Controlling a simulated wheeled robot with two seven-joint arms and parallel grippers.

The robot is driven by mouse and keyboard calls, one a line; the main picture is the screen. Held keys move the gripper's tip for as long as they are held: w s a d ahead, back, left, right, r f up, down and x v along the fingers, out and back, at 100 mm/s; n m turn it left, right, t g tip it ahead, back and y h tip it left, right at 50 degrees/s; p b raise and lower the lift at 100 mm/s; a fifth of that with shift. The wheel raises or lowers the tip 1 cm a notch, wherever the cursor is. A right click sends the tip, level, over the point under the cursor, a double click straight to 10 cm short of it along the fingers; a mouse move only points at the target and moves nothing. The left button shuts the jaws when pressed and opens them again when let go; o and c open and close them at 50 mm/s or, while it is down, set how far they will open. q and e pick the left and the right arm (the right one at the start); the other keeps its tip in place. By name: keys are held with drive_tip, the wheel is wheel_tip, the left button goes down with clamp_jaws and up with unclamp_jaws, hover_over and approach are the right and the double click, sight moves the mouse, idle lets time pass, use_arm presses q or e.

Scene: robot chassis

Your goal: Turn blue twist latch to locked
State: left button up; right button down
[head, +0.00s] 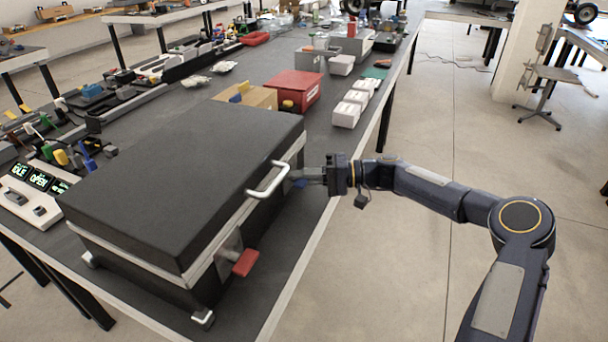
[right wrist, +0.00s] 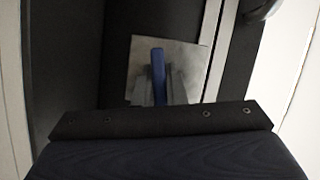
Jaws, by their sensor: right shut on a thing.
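The blue twist latch (right wrist: 158,68) shows in the right wrist view as a blue bar on a square metal plate (right wrist: 190,55). It stands nearly upright in that picture. My right gripper (right wrist: 163,92) is shut on it, with grey fingers on either side of the bar. In the head view my right gripper (head: 300,175) reaches the right side of a large black case (head: 190,170), and the latch is mostly hidden there. A red latch (head: 245,262) sits nearer on the same side, sticking outward. My left gripper is out of view.
A white handle (head: 268,180) juts from the case between the red latch and my gripper. A panel with lit screens (head: 38,180) stands left of the case. A red bin (head: 293,88) and white boxes (head: 347,112) stand behind.

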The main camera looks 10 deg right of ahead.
drive_tip(key=shift+m+y, duration=0.5)
drive_tip(key=shift+m, duration=0.7)
drive_tip(key=shift+f, duration=0.1)
drive_tip(key=c, duration=1.5)
unclamp_jaws()
drive_tip(key=shift+d, duration=0.15)
drive_tip(key=v, duration=0.7)
drive_tip(key=shift+d+p, duration=0.3)
